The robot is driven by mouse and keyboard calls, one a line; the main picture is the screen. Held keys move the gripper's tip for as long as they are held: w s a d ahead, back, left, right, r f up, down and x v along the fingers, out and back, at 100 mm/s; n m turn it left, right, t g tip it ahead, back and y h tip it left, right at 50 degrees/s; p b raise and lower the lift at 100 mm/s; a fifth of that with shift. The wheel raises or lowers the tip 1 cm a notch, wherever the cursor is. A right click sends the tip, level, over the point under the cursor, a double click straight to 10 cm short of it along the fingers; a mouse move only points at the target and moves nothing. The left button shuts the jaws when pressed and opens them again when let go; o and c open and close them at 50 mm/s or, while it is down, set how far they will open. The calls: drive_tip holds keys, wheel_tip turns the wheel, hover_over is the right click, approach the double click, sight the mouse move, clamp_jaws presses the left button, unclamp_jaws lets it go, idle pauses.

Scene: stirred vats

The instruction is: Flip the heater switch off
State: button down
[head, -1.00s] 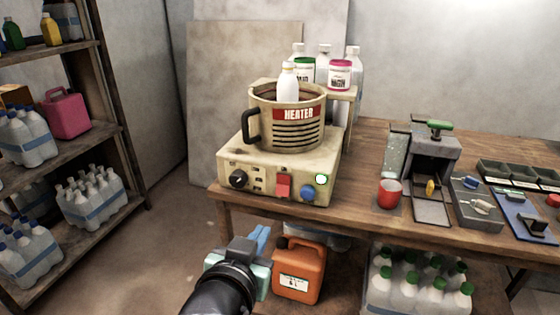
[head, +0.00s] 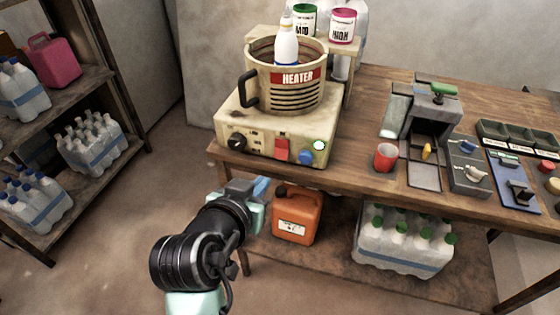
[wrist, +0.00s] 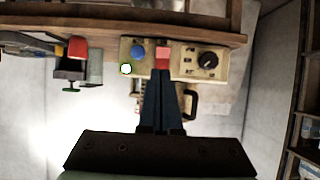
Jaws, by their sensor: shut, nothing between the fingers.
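A cream heater box (head: 235,122) stands at the left end of the wooden table, with a pot marked HEATER (head: 298,95) on top. Its front has a black knob (head: 236,141), a red switch (head: 282,149), a blue button (head: 306,158) and a lit green lamp (head: 319,145). My gripper (head: 264,186) is shut and empty, below and left of the switch in the head view. In the wrist view, which looks upside down, the shut fingers (wrist: 163,72) point at the red switch (wrist: 163,55). I cannot tell whether they touch it.
A white bottle (head: 287,45) stands in the pot. A red cup (head: 385,157) and a grey dispenser (head: 432,125) stand to the right. Under the table are an orange canister (head: 296,216) and packed bottles (head: 403,241). A bottle shelf (head: 82,180) stands left; floor between is clear.

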sight(285, 154)
drive_tip(key=b+x, duration=0.1)
drive_tip(key=x, duration=1.2)
drive_tip(key=shift+w+d+f, duration=0.1)
drive_tip(key=shift+w+d, duration=0.05)
drive_tip(key=shift+w, duration=0.25)
drive_tip(key=shift+f, duration=0.1)
drive_tip(key=shift+w+d+f+t+b, duration=0.15)
drive_tip(key=shift+f+t+b, duration=0.25)
drive_tip(key=shift+b, duration=0.75)
drive_tip(key=shift+w+b, duration=0.1)
drive_tip(key=shift+b, duration=0.25)
drive_tip(key=shift+r+p, duration=1.05)
